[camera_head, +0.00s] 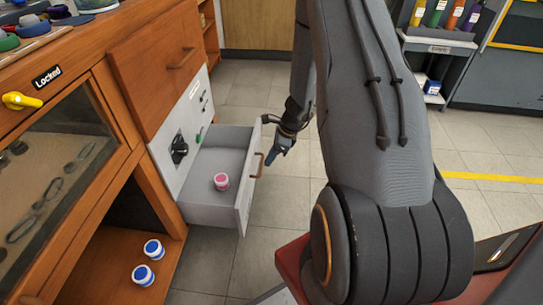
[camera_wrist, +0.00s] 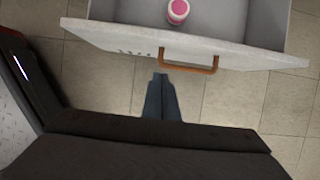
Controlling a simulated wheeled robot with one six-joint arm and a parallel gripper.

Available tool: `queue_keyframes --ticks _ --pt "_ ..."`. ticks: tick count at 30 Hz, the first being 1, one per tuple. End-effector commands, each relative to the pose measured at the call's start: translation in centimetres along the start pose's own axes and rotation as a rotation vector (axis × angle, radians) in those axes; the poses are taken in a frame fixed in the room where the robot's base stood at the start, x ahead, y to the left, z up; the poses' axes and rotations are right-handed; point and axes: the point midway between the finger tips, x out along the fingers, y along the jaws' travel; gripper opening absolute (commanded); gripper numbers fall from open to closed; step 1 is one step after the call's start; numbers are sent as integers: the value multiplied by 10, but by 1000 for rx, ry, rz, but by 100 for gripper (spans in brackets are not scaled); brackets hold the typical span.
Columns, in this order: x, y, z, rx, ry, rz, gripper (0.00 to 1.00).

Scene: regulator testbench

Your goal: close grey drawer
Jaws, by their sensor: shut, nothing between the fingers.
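The grey drawer (camera_head: 212,207) stands pulled out of the cabinet in the head view. A pink-and-white jar (camera_head: 221,181) is inside it; the jar also shows in the wrist view (camera_wrist: 177,11). The drawer front (camera_wrist: 235,55) carries an orange-brown handle (camera_wrist: 190,64), also visible in the head view (camera_head: 259,165). My gripper (camera_wrist: 160,78) is shut and empty, just outside the drawer front, below the handle in the wrist view. In the head view my gripper (camera_head: 280,150) is to the right of the drawer front. I cannot tell whether it touches the handle.
A wooden drawer (camera_head: 168,62) with a handle is above the grey one and closed. A glass-fronted case labelled Locked (camera_head: 47,77) is at left. Tiled floor (camera_head: 270,205) is clear around the drawer.

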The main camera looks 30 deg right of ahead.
Motion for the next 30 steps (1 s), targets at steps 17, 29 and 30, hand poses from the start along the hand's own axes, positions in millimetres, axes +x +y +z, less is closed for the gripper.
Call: queue_keyframes --ticks 17,29,30 --pt "59 0 35 -4 0 0 0" --pt "59 0 38 -2 1 0 0" --pt "59 0 38 -2 1 0 0"
